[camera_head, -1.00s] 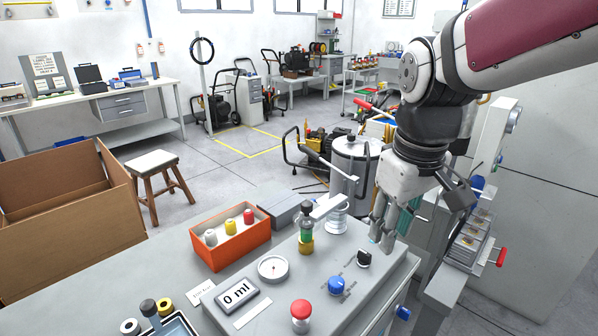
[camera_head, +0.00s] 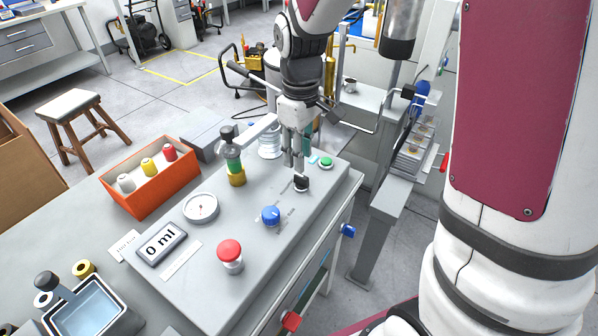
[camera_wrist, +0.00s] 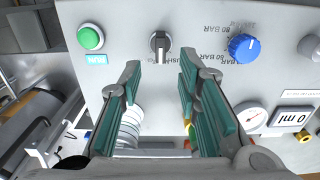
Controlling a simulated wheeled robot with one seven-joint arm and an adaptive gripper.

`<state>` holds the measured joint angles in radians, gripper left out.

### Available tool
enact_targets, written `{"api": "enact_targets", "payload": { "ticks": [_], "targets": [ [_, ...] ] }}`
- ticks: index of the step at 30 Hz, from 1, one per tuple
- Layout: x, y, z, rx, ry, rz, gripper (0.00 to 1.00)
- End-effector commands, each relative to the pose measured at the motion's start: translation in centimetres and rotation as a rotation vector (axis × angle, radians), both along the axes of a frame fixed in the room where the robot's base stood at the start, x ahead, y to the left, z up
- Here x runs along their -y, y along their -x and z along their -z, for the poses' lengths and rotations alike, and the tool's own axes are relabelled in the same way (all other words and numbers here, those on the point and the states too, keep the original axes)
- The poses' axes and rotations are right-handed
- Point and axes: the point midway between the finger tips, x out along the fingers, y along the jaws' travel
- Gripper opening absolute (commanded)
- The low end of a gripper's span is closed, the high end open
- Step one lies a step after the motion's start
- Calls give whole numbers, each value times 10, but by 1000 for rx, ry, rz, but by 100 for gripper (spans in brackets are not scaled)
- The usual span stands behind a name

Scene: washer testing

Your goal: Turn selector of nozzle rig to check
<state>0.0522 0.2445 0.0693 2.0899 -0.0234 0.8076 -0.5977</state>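The nozzle rig (camera_head: 190,266) is a grey panel box on the bench. Its selector, a small black knob (camera_head: 301,183) with a pale pointer line, sits near the panel's far right part. In the wrist view the selector (camera_wrist: 160,46) lies just beyond and between my fingertips, its pointer line running up and down the picture. Lettering beside it is partly hidden. My gripper (camera_head: 293,160) points down just above the selector; in the wrist view my gripper (camera_wrist: 160,72) is open with nothing between its teal-padded fingers.
A green RUN button (camera_wrist: 91,38) and a blue pressure knob (camera_wrist: 241,47) flank the selector. A red mushroom button (camera_head: 230,252), gauge (camera_head: 201,207), 0 ml display (camera_head: 161,244) and nozzle fixture (camera_head: 234,163) stand on the panel. An orange box (camera_head: 150,190) is at left.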

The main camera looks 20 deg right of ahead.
Motion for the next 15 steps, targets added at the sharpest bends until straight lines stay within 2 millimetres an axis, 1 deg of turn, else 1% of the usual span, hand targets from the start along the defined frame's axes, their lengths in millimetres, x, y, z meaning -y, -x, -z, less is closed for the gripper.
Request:
{"api": "enact_targets", "payload": {
  "ticks": [1, 6, 10, 15],
  "targets": [
    [0, 1, 12, -6, 0, 0, 31],
    [0, 1, 41, -4, 0, 0, 31],
    [0, 1, 55, -3, 0, 0, 31],
    [0, 1, 64, -1, 1, 0, 31]
  ]
}}
